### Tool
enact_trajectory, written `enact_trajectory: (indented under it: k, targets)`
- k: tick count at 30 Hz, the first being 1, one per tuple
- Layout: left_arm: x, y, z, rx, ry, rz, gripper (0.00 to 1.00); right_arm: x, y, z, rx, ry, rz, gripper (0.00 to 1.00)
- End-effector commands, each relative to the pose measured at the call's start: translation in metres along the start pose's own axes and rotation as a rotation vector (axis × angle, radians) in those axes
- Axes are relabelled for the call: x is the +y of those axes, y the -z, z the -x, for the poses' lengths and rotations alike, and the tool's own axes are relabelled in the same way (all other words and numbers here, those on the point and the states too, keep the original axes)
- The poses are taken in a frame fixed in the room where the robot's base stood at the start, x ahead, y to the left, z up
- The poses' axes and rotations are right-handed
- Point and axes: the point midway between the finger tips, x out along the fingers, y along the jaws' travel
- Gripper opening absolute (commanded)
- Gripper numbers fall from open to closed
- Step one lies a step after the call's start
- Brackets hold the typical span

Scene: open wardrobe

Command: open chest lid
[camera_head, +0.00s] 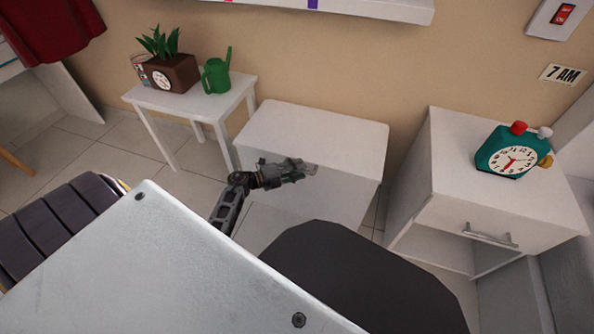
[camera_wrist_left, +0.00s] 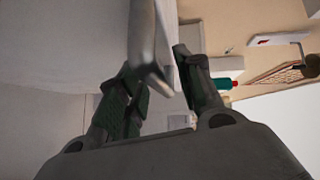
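The white chest (camera_head: 325,125) stands against the wall in the middle of the head view, with its flat lid down. My left gripper (camera_head: 308,168) is at the front edge of the lid, its fingers pointing right along it. In the left wrist view my left gripper (camera_wrist_left: 158,70) has its fingers apart, with a curved grey piece (camera_wrist_left: 146,40) between them, seemingly a handle or lip of the chest. I cannot tell whether the fingers touch it. The chest front is partly hidden by my arm and body. My right gripper is not in view.
A white side table (camera_head: 205,105) with a planter clock (camera_head: 172,73) and a green watering can (camera_head: 217,72) stands left of the chest. A white nightstand (camera_head: 455,190) with a teal clock (camera_head: 510,153) stands to the right. A white shelf (camera_head: 370,8) hangs above.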

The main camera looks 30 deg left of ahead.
Motion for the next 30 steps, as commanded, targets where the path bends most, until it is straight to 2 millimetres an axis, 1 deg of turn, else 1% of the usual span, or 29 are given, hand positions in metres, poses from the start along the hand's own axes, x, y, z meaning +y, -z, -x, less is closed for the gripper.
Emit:
enact_trajectory:
  k: [4, 12, 25, 30]
  targets:
    - [-0.0002, 0.0000, 0.0001, 0.000, 0.000, 0.000, 0.35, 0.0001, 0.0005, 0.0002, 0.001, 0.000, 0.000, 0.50]
    - [-0.0002, 0.0000, 0.0002, 0.000, 0.000, 0.000, 0.01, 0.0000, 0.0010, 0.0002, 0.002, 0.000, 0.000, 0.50]
    - [-0.0004, 0.0001, 0.0004, 0.000, -0.001, 0.001, 0.00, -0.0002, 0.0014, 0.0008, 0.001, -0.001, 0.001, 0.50]
    - [-0.0028, 0.0004, 0.0004, 0.000, -0.003, 0.004, 0.00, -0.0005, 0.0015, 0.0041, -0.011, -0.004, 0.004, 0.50]
